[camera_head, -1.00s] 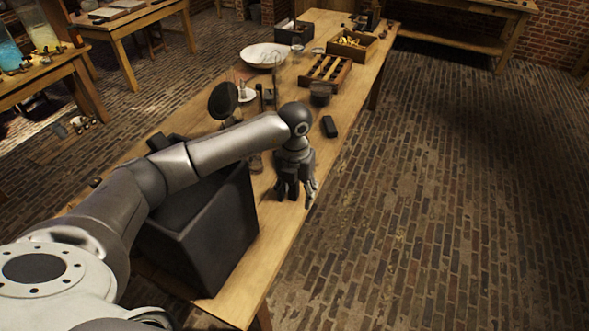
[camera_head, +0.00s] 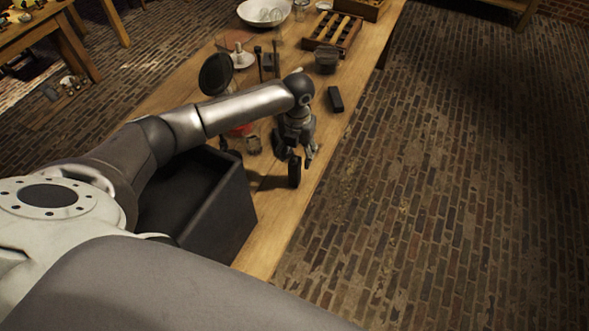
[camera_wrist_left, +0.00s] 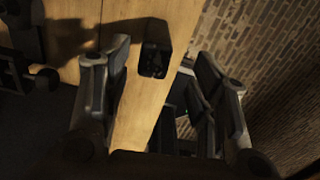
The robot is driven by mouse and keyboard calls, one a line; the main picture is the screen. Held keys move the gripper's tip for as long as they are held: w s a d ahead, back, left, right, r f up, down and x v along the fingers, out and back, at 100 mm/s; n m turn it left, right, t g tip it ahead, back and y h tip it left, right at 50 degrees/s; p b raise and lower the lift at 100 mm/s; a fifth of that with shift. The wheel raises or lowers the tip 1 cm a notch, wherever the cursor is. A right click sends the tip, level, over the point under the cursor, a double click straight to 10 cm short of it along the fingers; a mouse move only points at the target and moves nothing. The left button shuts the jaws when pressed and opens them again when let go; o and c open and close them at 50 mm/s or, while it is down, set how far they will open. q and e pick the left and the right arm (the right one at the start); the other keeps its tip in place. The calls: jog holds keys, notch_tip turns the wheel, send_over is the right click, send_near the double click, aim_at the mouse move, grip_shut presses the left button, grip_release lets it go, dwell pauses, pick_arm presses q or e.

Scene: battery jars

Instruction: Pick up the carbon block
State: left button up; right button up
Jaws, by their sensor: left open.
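A black block that looks like the carbon block (camera_head: 335,99) lies on the wooden table near its right edge, beyond my left gripper. My left gripper (camera_head: 295,153) points down over the table near that edge, open. A dark upright shape under it may be part of its fingers or another piece; I cannot tell. In the left wrist view a black block (camera_wrist_left: 154,60) sits on the table ahead of and between the spread fingers (camera_wrist_left: 165,100), apart from both. I cannot tell if it is the same block. My right gripper is not seen.
A large black open box (camera_head: 215,225) stands on the table (camera_head: 262,245) left of the gripper. Jars, a dark round disc (camera_head: 216,74), a dark pot (camera_head: 326,61), a slotted wooden rack (camera_head: 320,44) and a white bowl (camera_head: 255,14) stand farther back. Brick floor lies to the right.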

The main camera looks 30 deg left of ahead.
aim_at(295, 160)
pick_arm(q)
jog(key=f, duration=0.1)
jog(key=f+p, duration=0.2)
jog(key=f, duration=0.1)
jog(key=shift+s+a, duration=0.15)
jog(key=shift+a, duration=0.1)
jog(key=shift+f, duration=0.45)
jog(key=shift+c, duration=0.7)
jog(key=c, duration=0.5)
grip_shut()
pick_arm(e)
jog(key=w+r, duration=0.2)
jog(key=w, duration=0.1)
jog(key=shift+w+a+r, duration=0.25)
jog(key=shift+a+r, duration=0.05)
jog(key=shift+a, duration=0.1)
pick_arm(q)
jog(key=shift+r, duration=0.15)
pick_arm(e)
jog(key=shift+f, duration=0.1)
